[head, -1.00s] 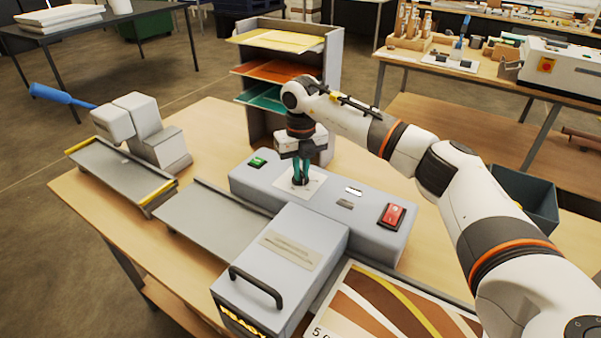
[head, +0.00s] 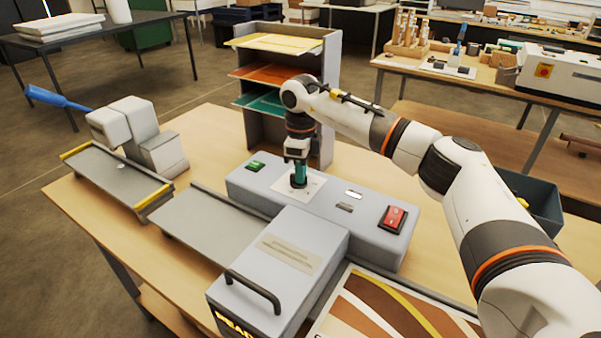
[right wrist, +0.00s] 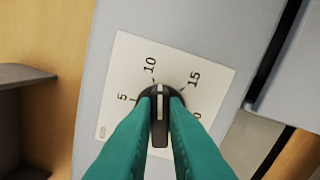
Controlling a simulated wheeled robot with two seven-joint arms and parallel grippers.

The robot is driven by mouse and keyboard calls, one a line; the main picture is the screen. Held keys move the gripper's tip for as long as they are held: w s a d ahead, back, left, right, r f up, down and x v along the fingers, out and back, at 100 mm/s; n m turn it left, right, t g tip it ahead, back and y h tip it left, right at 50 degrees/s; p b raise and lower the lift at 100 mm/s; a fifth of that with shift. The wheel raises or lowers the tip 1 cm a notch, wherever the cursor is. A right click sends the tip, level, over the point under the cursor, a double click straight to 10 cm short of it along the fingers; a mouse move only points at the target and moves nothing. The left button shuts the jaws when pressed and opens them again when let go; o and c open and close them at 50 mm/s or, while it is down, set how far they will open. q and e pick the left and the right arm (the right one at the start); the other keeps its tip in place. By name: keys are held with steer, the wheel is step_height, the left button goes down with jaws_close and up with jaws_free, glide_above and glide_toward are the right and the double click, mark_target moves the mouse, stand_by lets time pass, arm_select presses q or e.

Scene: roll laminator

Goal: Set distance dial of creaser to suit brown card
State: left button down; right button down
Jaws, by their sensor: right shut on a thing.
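The dial (right wrist: 159,130) is a dark knob with a white pointer line, on a white scale plate (right wrist: 124,75) marked 5, 10 and 15, with a further number partly hidden. Its line points up the picture, just past 10 on the side towards 15. The plate (head: 314,184) lies on top of the grey machine (head: 262,192). My right gripper (right wrist: 160,106) has its teal fingers shut on the dial, one on each side; in the head view the gripper (head: 298,181) points straight down at the plate. My left gripper is not in view.
The machine has a green switch (head: 255,166), a red switch (head: 393,218) and a handled cover (head: 285,255). A striped chart (head: 380,310) lies at the front. A rack (head: 328,100) with yellow, orange-brown and green sheets stands behind. A blue-handled tool (head: 120,130) is at left.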

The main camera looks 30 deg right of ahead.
steer(key=n, duration=0.3)
steer(key=shift+w+d+r+n, duration=0.1)
steer(key=shift+r+n, duration=0.05)
steer(key=shift+n, duration=0.25)
steer(key=n, duration=0.3)
steer(key=shift+w+n+b, duration=0.1)
steer(key=shift+n+b, duration=0.2)
steer(key=n, duration=0.3)
steer(key=shift+n, duration=0.3)
steer(key=shift+w+n, duration=0.15)
steer(key=shift+n, duration=1.45)
steer(key=c, duration=1.5)
jaws_free()
steer(key=shift+o, duration=0.2)
